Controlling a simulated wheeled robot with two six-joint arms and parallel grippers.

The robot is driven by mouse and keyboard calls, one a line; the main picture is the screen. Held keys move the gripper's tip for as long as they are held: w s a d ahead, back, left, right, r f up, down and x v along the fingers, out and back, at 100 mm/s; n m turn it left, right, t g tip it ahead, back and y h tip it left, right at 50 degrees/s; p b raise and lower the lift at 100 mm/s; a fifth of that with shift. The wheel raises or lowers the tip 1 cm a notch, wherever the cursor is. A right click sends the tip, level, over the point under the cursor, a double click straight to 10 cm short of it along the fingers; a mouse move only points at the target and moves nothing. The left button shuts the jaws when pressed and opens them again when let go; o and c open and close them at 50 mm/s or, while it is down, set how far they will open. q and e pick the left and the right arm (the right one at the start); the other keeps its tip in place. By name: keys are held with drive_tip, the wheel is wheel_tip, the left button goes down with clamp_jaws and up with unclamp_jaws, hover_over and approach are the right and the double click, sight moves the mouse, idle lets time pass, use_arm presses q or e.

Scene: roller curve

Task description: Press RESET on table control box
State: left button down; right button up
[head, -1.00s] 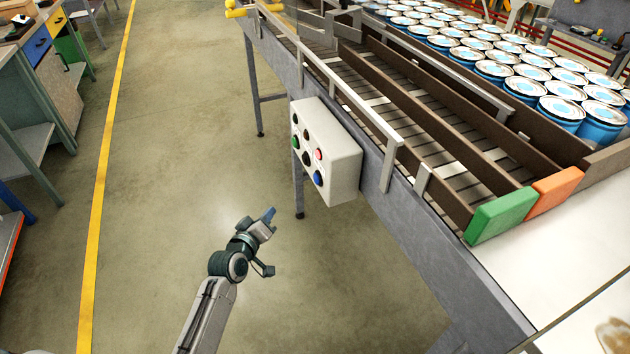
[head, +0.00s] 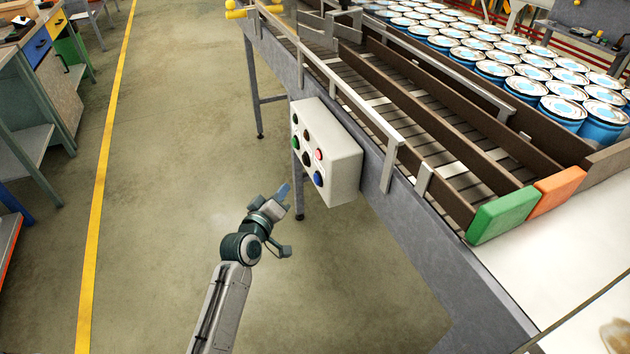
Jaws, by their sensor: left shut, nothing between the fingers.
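The control box (head: 343,165) is a pale grey box on the side of the conveyor table. Its left-facing panel has a red button (head: 318,154), a green button (head: 294,142), a blue button (head: 318,179) and several dark ones. No label is legible, so I cannot tell which is RESET. My left gripper (head: 284,191) is shut and empty. In the picture it is just below and left of the box, its bluish tip pointing up toward the panel, with a visible gap to the blue button. My right gripper is not in view.
The conveyor table's grey side rail (head: 420,255) runs diagonally beside the box, with a table leg (head: 298,190) behind my gripper. Green (head: 502,214) and orange (head: 559,192) end blocks close the lanes. Blue-and-white cans (head: 562,110) stand beyond.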

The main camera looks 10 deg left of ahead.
use_arm(q)
drive_tip(key=shift+w+d, duration=0.8)
drive_tip(key=shift+d, duration=0.35)
drive_tip(key=shift+w+d, duration=0.75)
drive_tip(key=shift+d, duration=0.35)
idle(0.3)
drive_tip(key=shift+w+d, duration=0.2)
drive_tip(key=shift+d, duration=0.15)
drive_tip(key=shift+w+d, duration=0.25)
drive_tip(key=shift+d, duration=0.1)
idle(0.8)
drive_tip(key=shift+s+a, duration=0.5)
drive_tip(key=shift+a, duration=0.2)
drive_tip(key=s+a, duration=0.1)
drive_tip(key=a, duration=0.1)
drive_tip(key=s+a+p, duration=0.1)
drive_tip(key=a, duration=0.1)
drive_tip(key=shift+s, duration=0.4)
